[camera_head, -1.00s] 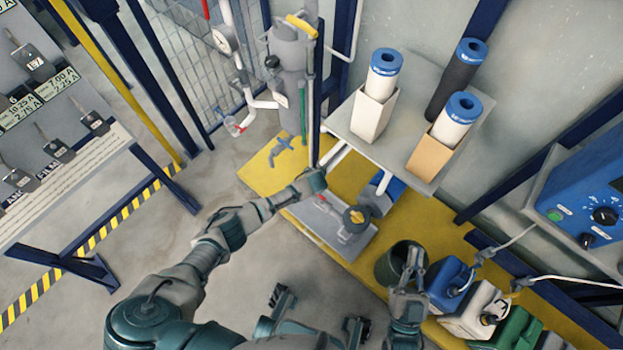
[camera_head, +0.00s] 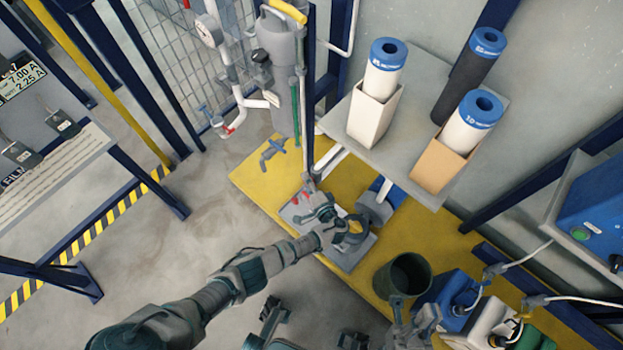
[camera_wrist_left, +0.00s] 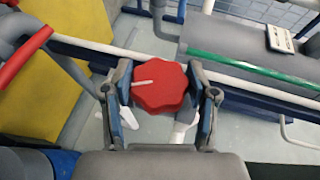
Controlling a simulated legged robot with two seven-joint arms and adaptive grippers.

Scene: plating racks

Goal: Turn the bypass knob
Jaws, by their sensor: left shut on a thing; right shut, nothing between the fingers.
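The bypass knob appears to be the red lobed knob (camera_wrist_left: 160,87) with a white pointer line, in the left wrist view. It sits between the two fingers of my left gripper (camera_wrist_left: 161,94), which is shut on it. The pointer line lies almost level, across the knob's left half. In the head view my left gripper (camera_head: 316,204) is over the grey plate (camera_head: 352,253) on the yellow base, and it largely hides the knob there. My right gripper (camera_head: 412,320) is shut and empty, low in the picture in front of the dark bucket.
A red lever handle (camera_wrist_left: 25,57) is left of the knob in the wrist view. A green tube (camera_wrist_left: 255,68) runs at upper right. The bucket (camera_head: 408,277), blue canister (camera_head: 449,298) and shelf with filter cartridges (camera_head: 383,70) stand to the right. Open floor lies at left.

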